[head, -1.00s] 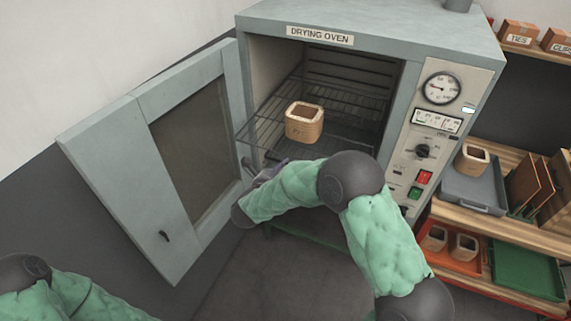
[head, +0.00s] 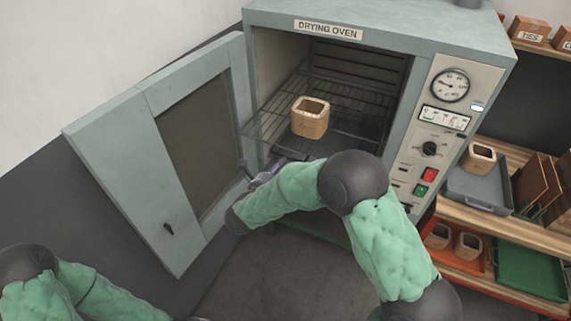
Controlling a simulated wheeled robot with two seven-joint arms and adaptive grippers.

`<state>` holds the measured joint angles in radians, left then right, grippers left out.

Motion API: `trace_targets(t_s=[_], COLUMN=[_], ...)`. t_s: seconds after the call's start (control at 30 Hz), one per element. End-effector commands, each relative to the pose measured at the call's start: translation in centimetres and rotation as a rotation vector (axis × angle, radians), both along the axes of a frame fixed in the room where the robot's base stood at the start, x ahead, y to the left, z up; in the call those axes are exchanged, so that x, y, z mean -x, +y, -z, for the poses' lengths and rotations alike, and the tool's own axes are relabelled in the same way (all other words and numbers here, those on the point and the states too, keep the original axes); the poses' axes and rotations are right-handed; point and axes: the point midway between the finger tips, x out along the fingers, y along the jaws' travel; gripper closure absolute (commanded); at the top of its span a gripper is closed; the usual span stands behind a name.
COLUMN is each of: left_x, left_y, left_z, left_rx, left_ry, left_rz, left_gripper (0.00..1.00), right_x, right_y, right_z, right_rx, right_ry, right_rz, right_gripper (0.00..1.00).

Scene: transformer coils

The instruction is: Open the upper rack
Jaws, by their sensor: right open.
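The drying oven (head: 428,33) stands open, its door (head: 130,120) swung out to the left. The upper rack (head: 268,128), a wire shelf, sticks out a little past the oven's front opening. A tan square coil (head: 311,117) with a hollow middle sits on it. My right gripper (head: 266,176) is at the front left of the opening, just below the rack's front edge; it is open, and its fingers are small and partly hidden by my arm. I cannot tell whether it touches the rack. Only my left arm shows at the lower left; its gripper is out of view.
At the right, a shelf holds a grey tray (head: 478,191) with a coil (head: 479,156) and some brown boards (head: 537,182). Below are an orange tray (head: 470,262) with coils and a green tray (head: 528,270). The open door bounds the left side.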

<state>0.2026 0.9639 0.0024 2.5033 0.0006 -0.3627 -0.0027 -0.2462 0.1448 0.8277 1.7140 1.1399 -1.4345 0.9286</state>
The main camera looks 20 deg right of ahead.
Motion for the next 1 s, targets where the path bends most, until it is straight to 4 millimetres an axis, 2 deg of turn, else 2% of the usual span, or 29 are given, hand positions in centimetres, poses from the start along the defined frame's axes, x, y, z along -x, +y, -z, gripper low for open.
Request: trace_targets(t_s=[0.03, 0.2, 0.4, 1.0], left_x=[0.0, 0.0, 0.0, 0.0], left_y=[0.0, 0.0, 0.0, 0.0], left_z=[0.0, 0.0, 0.0, 0.0], left_rx=[0.0, 0.0, 0.0, 0.0], left_ry=[0.0, 0.0, 0.0, 0.0], left_rz=[0.0, 0.0, 0.0, 0.0], left_gripper=[0.6, 0.6, 0.6, 0.6], right_x=[0.7, 2.8, 4.4, 4.9], right_y=[1.0, 3.5, 5.4, 5.9], right_z=[-0.3, -0.9, -1.3, -1.4], right_rx=[0.001, 0.0, 0.0, -0.001], right_ry=[-0.001, 0.0, 0.002, 0.004], right_rz=[-0.005, -0.005, -0.004, -0.003], right_gripper=[0.6, 0.6, 0.6, 0.6])
